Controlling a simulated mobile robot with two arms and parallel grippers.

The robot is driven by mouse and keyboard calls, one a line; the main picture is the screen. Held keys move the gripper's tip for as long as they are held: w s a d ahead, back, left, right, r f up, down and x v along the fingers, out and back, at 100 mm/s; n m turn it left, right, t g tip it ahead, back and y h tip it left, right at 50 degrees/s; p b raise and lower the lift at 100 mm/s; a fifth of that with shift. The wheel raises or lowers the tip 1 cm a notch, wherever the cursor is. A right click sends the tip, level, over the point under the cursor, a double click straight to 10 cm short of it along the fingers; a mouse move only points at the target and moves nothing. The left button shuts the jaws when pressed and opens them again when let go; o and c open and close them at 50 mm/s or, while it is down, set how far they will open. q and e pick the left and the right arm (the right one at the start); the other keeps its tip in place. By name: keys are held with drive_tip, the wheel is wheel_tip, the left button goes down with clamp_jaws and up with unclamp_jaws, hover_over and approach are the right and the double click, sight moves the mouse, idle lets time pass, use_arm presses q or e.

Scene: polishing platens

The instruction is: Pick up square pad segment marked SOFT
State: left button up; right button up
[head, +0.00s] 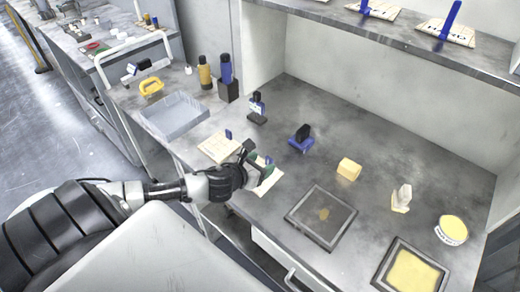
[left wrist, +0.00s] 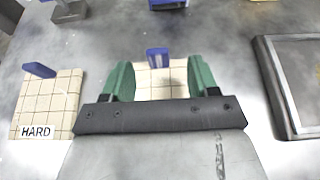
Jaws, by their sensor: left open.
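My left gripper (head: 262,168) is open over the bench near its front edge. In the left wrist view its two green fingers (left wrist: 161,78) stand apart on either side of a square cream gridded pad (left wrist: 174,84) with a blue upright tab (left wrist: 157,58). The pad also shows partly behind the gripper in the head view (head: 270,184). Its label is hidden, so I cannot read SOFT on it. I cannot tell whether the fingers touch the tab. A similar pad marked HARD (left wrist: 60,98) lies to the left, also seen in the head view (head: 214,150).
A dark framed plate (head: 322,216) lies to the right of the gripper. A grey tray (head: 174,118) is to the left. A blue-based black-handled tool (head: 302,138) and a yellow block (head: 349,169) stand farther back. More tabbed pads (head: 447,33) sit on the shelf above.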

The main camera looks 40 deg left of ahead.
sight(268, 160)
use_arm(q)
drive_tip(key=x, duration=0.3)
drive_tip(key=shift+w+a+p, duration=0.15)
drive_tip(key=shift+w+p, duration=0.15)
drive_tip(key=shift+p, duration=0.1)
drive_tip(key=shift+w+f, duration=0.35)
drive_tip(key=shift+w, duration=0.05)
drive_tip(key=shift+s, duration=0.1)
drive_tip(key=shift+c, duration=0.9)
drive_tip(key=c, duration=0.8)
drive_tip(key=shift+c, duration=0.2)
drive_tip(key=shift+r, duration=0.15)
